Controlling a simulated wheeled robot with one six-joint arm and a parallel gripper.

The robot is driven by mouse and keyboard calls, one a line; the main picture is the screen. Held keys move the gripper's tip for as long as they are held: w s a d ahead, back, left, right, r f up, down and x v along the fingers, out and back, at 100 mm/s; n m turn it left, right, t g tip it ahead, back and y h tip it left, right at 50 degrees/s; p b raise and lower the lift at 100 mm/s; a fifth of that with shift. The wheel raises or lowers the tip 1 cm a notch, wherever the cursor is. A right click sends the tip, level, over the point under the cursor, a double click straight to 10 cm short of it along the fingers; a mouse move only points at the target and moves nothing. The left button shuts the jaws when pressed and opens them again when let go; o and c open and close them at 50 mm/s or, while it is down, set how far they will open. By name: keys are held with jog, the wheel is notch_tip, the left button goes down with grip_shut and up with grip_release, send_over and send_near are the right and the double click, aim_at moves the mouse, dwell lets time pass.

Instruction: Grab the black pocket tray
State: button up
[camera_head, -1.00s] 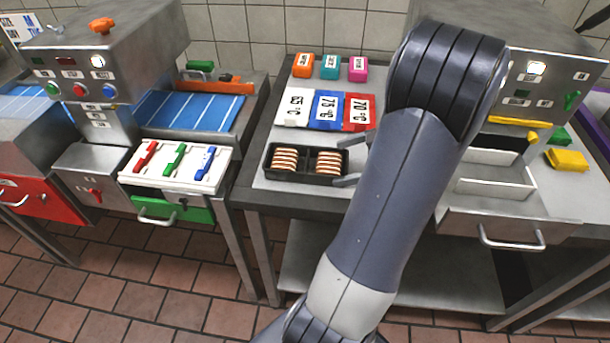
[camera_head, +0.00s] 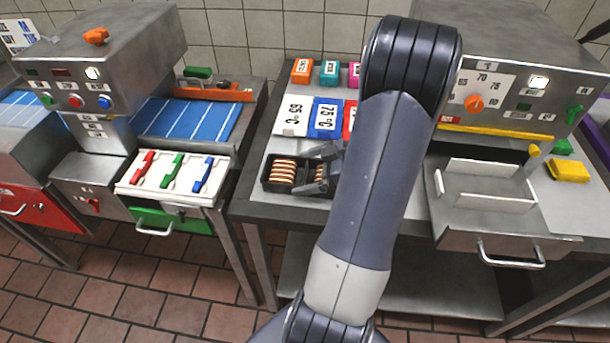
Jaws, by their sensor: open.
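The black pocket tray (camera_head: 285,191) sits on the grey metal table, left of my arm. It has two pockets holding sandwich cookies (camera_head: 282,174), brown and cream in rows. The left row shows clearly; the right row is mostly covered. My gripper (camera_head: 318,170) is open at the tray's right side, its two grey fingers overlapping the right pocket in the picture. One finger is toward the back edge and one toward the front edge. I cannot tell whether they touch the tray.
Temperature cards (camera_head: 326,117) and small coloured blocks (camera_head: 330,72) lie behind the tray. A machine with an open metal drawer (camera_head: 485,222) stands right. A conveyor machine (camera_head: 190,118) and a white panel with coloured handles (camera_head: 172,178) stand left.

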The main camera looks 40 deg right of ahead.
jog(key=shift+w+a+f, duration=0.2)
jog(key=shift+c, duration=0.2)
jog(key=c, duration=0.8)
jog(key=shift+o, duration=0.2)
jog(key=shift+r, duration=0.1)
